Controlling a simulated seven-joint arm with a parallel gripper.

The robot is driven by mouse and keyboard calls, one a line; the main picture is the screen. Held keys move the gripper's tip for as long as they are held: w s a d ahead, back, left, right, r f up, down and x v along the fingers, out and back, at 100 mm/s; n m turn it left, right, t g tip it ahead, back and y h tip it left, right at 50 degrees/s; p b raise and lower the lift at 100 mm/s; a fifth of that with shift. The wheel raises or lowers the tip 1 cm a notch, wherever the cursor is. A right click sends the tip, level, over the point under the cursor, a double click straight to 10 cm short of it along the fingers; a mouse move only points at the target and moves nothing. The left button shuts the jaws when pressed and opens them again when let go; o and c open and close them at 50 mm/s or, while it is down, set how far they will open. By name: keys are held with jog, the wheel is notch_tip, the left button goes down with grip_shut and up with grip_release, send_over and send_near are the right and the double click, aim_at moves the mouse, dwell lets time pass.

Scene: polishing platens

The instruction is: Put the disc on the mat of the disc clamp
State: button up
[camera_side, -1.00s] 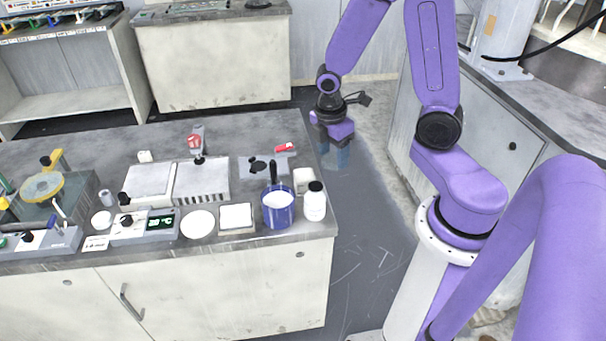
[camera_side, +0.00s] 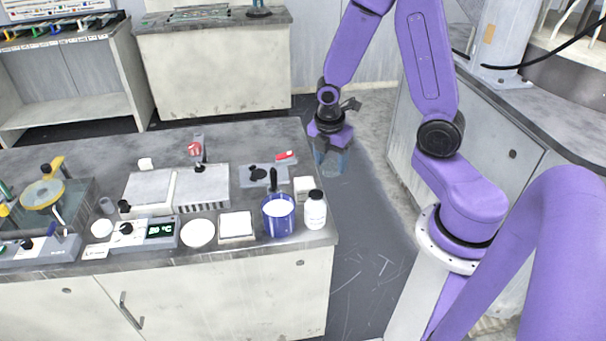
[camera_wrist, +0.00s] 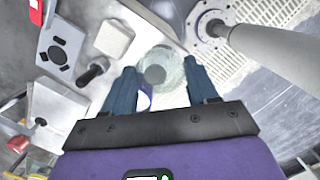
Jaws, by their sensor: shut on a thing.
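My gripper (camera_side: 330,166) hangs beyond the right edge of the bench, above the grey floor, pointing down. In the wrist view my gripper (camera_wrist: 163,75) has its blue fingers on either side of a pale, translucent disc (camera_wrist: 168,73) and is shut on it. The disc is hard to make out in the side view. The disc clamp (camera_side: 266,177) is a grey plate with a dark round mat (camera_side: 258,173) and a red handle, near the bench's right end, left of my gripper. The clamp (camera_wrist: 47,38) and its dark mat (camera_wrist: 58,54) show at upper left in the wrist view.
Near the clamp stand a white block (camera_side: 304,185), a blue cup (camera_side: 278,222) with a dark handle rising from it, and a white bottle (camera_side: 315,213) with a black cap. A slotted box (camera_side: 202,190) stands to its left. The floor right of the bench is open.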

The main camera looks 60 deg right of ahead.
aim_at(304, 181)
jog(key=w+f, duration=0.2)
jog(key=w, duration=0.1)
jog(key=w+d+f, duration=0.1)
jog(key=w+f, duration=0.1)
jog(key=w, duration=0.1)
jog(key=w+d+f, duration=0.1)
jog(key=w+f, duration=0.2)
jog(key=shift+w+d, duration=0.15)
jog(key=shift+d, duration=0.05)
jog(key=shift+w+d+f, duration=0.1)
jog(key=shift+w+f, duration=0.2)
jog(key=shift+f, duration=0.15)
jog(key=shift+w+d+f, duration=0.1)
jog(key=shift+w+f, duration=0.15)
jog(key=shift+f, duration=1.35)
jog(key=o, duration=1.4)
jog(key=shift+o, duration=0.2)
